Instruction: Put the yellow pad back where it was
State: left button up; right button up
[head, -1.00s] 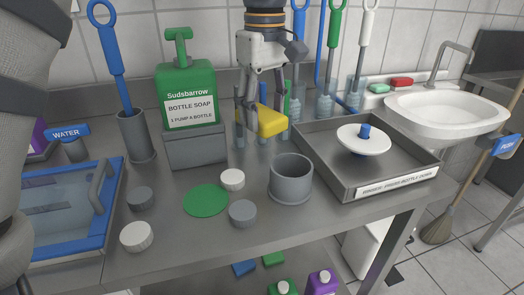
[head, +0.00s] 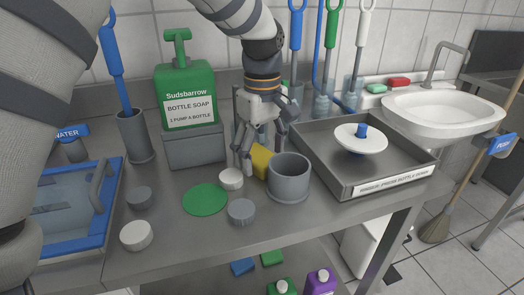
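The yellow pad (head: 260,163) is low over the steel counter, between the white cap and the grey cup (head: 289,178). The cup hides its right part. My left gripper (head: 257,158) reaches down from above with its fingers around the pad and looks shut on it. A finger covers the pad's left edge, and the far finger's contact is hidden. I cannot tell whether the pad touches the counter. My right gripper is not in view.
A white cap (head: 231,179), green disc (head: 205,199) and grey lid (head: 241,211) lie in front of the gripper. The soap bottle (head: 187,95) stands behind left. A steel tray (head: 341,187) with a white disc lies right. The counter's front middle is clear.

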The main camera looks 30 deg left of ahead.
aim_at(262, 156)
pick_arm(q)
notch_tip(262, 156, up, 12)
jog(key=shift+r, duration=0.15)
dwell(0.3)
dwell(0.4)
